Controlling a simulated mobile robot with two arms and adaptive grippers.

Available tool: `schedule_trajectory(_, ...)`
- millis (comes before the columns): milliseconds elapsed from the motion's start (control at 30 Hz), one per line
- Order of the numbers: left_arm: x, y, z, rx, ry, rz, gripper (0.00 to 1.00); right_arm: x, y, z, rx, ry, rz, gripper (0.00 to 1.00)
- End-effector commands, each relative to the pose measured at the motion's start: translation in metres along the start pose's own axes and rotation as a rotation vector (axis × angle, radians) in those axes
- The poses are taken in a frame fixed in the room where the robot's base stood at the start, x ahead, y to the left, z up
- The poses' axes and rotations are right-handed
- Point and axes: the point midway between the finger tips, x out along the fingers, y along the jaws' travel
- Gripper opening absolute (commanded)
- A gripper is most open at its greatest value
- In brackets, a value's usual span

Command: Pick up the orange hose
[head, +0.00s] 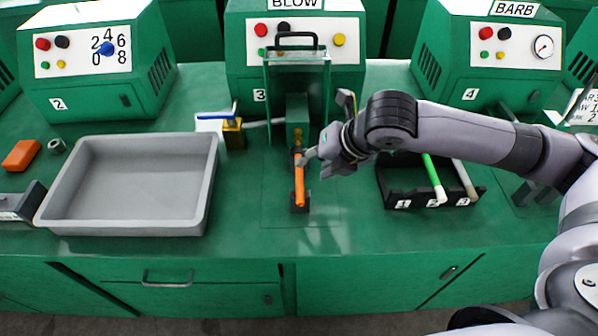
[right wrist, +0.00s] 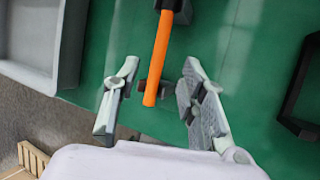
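The orange hose (head: 299,187) is at the middle of the green bench, in front of the machine marked 3. It points toward the front edge, with its far end at a dark fitting and a small dark support near its front end. It also shows in the right wrist view (right wrist: 158,62). My right gripper (head: 315,162) is just right of the hose in the head view. In the right wrist view its fingers (right wrist: 150,97) are spread wide, with the hose's near end between them and no visible contact. My left gripper is not in view.
A grey tray (head: 205,190) stands to the left. A black rack (head: 400,189) with green and white hoses is to the right. A blue-handled brass valve (head: 234,134) stands behind left. An orange block (head: 21,155) lies far left. A clear guard (head: 297,60) is raised above the hose.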

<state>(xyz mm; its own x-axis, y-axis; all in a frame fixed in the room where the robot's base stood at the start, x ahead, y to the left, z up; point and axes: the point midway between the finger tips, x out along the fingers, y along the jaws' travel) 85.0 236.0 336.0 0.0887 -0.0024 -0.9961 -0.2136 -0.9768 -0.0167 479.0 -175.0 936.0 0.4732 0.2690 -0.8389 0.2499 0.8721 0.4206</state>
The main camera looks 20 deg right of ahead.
Motion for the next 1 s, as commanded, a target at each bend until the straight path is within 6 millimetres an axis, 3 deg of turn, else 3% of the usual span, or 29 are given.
schedule_trajectory(267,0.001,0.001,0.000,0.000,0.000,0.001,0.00,0.022,0.001,0.001,0.000,0.000,0.000,0.38)
schedule_trajectory(600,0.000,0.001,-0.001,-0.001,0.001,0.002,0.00,0.065,0.000,0.003,0.000,0.000,0.001,0.38)
schedule_trajectory(867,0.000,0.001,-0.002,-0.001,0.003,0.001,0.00,0.067,0.000,0.003,-0.001,-0.001,0.001,0.38)
schedule_trajectory(1000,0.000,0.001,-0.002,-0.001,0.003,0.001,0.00,0.067,0.000,0.003,-0.001,-0.001,0.001,0.28)
